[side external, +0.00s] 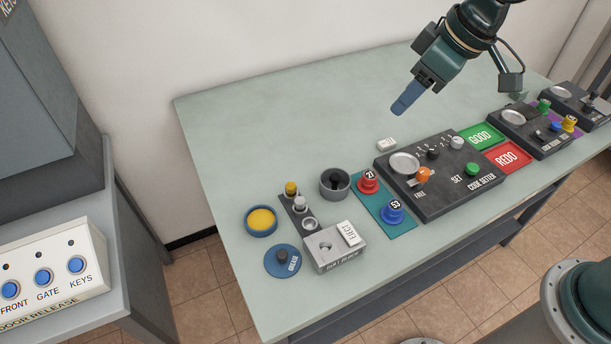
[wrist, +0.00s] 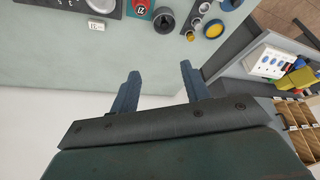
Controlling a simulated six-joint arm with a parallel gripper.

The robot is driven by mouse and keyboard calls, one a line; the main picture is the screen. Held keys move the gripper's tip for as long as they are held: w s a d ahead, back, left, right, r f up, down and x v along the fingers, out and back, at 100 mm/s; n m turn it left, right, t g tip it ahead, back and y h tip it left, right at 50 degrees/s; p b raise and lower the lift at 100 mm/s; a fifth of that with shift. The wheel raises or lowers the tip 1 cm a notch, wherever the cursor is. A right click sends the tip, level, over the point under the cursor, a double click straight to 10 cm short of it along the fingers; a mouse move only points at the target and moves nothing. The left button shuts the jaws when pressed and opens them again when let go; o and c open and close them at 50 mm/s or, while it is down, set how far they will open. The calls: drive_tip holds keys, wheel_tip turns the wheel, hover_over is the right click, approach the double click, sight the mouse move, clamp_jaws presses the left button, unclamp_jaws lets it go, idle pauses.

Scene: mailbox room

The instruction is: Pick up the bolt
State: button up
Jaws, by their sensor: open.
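No part is plainly marked as the bolt, and I cannot tell for sure which one it is. A dark strip (side external: 291,207) holds small pegs, one yellow-topped (side external: 291,188) and one silver (side external: 299,203). A round grey cup (side external: 335,188) with a dark centre stands beside the strip. It also shows in the wrist view (wrist: 164,20). My gripper (side external: 401,108) is above the back of the table, pointing down and left, apart from all parts. In the wrist view its two blue fingers (wrist: 158,80) are spread with nothing between them.
The green table (side external: 240,120) is bare at the back left. A black code setter panel (side external: 440,190), a small white tag (side external: 387,144), red and blue numbered knobs (side external: 368,182), a grey EJECT block (side external: 326,252), a yellow-filled dish (side external: 261,220) and a blue disc (side external: 275,268) stand along the front.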

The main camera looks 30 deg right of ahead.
drive_tip(key=w+a+f+n, duration=0.2)
drive_tip(key=w+a+f, duration=0.3)
drive_tip(key=a+f, duration=0.15)
drive_tip(key=n+g+y, duration=0.1)
approach(291, 185)
drive_tip(key=x, duration=0.3)
drive_tip(key=shift+s+a+f, duration=0.1)
drive_tip(key=shift+a+f, duration=0.05)
drive_tip(key=shift+a, duration=0.2)
drive_tip(key=shift+d+x, duration=0.15)
drive_tip(key=shift+x, duration=0.7)
drive_tip(key=shift+d+x, duration=0.15)
drive_tip(key=shift+x, duration=1.7)
